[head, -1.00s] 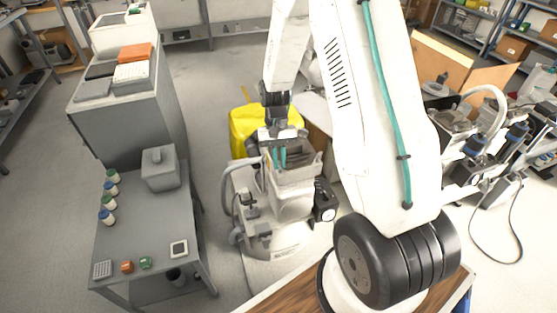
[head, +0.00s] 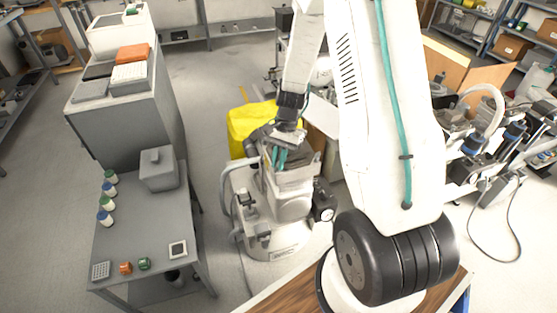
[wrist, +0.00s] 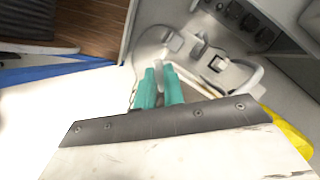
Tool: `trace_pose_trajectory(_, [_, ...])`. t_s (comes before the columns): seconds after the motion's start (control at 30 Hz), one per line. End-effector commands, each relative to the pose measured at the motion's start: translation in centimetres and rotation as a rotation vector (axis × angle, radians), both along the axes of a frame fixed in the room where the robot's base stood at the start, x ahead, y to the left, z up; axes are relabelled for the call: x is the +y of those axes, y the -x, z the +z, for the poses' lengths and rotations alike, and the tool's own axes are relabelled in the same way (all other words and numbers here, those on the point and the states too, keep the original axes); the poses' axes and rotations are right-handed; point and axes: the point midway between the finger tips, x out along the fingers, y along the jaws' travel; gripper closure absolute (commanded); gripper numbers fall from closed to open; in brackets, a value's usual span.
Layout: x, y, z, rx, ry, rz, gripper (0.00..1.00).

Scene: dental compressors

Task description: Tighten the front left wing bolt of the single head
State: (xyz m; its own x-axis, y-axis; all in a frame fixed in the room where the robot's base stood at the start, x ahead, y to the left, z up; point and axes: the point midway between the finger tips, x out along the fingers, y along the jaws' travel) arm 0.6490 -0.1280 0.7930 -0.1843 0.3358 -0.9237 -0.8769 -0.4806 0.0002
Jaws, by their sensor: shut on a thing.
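The single-head compressor (head: 278,236) is a pale grey unit on a round base in the middle of the head view. Its pale body and base also show in the wrist view (wrist: 235,72). My gripper (head: 277,160) is at the compressor's upper front, pointing down, with teal fingers. In the wrist view my gripper (wrist: 161,72) has its two fingers close together with a narrow pale piece between them. I take this piece to be the front left wing bolt; the fingers hide most of it, and its turn and seating cannot be made out.
A yellow object (head: 243,128) stands right behind the compressor. A grey bench (head: 135,235) with small jars stands at the left. A wooden-topped table (head: 290,296) is at the front. Another compressor with hoses (head: 487,125) is at the right. Open floor lies between bench and compressor.

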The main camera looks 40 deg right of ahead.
Motion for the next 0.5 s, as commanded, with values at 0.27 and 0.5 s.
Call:
trace_pose_trajectory(0.27, [-0.02, -0.07, 0.05, -0.002, 0.001, -0.012, 1.00])
trace_pose_trajectory(0.5, [-0.02, -0.07, 0.05, -0.002, 0.001, -0.012, 0.79])
